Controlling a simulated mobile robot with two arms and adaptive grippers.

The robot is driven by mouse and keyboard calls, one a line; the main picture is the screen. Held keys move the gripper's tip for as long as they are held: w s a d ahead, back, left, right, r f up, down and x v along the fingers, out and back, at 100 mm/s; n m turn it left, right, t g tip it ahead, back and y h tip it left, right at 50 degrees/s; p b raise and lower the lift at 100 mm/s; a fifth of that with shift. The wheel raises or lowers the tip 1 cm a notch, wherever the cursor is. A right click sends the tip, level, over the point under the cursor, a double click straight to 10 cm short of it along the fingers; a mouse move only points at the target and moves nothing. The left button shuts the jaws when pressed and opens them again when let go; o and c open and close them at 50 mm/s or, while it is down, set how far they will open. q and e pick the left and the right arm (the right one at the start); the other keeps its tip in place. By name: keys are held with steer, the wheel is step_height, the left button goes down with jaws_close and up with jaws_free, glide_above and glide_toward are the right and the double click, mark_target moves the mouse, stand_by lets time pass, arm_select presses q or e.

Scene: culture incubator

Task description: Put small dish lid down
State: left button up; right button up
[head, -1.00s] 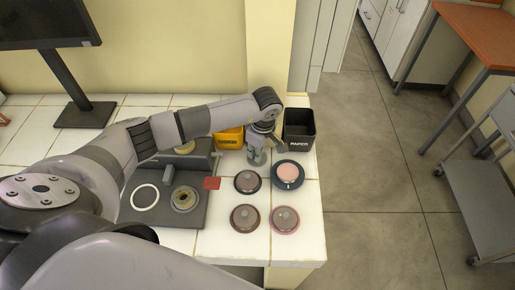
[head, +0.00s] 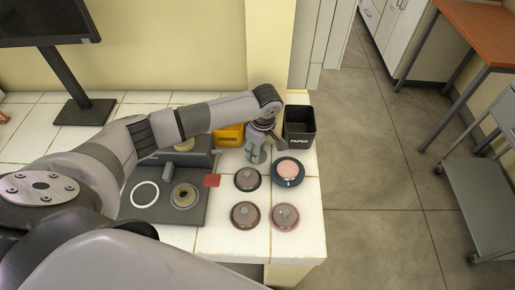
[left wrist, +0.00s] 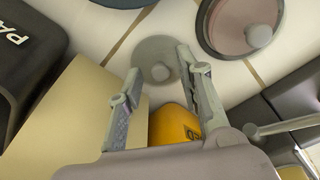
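The small dish lid (left wrist: 148,48), a grey disc with a round knob, shows in the left wrist view, apparently lying flat on the white tiled bench. My left gripper (left wrist: 159,62) is above it with its fingers spread and the knob between the fingertips in that view. I cannot tell whether a finger touches the knob. In the head view the left gripper (head: 256,156) points down near the bench's right end, and its fingers hide most of the lid. My right gripper is not in view.
Several lidded dishes (head: 248,179) stand in front of the gripper, beside a dark-rimmed dish with pink contents (head: 288,170). A black paper bin (head: 299,138) and a yellow bin (head: 229,137) stand close behind. A dark device (head: 168,208) lies left.

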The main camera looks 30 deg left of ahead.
mark_target(261, 157)
arm_select(q)
step_height(261, 157, up, 12)
steer(key=d+b, duration=0.1)
steer(key=b, duration=0.3)
steer(key=shift+d, duration=0.2)
steer(key=shift+s, duration=0.1)
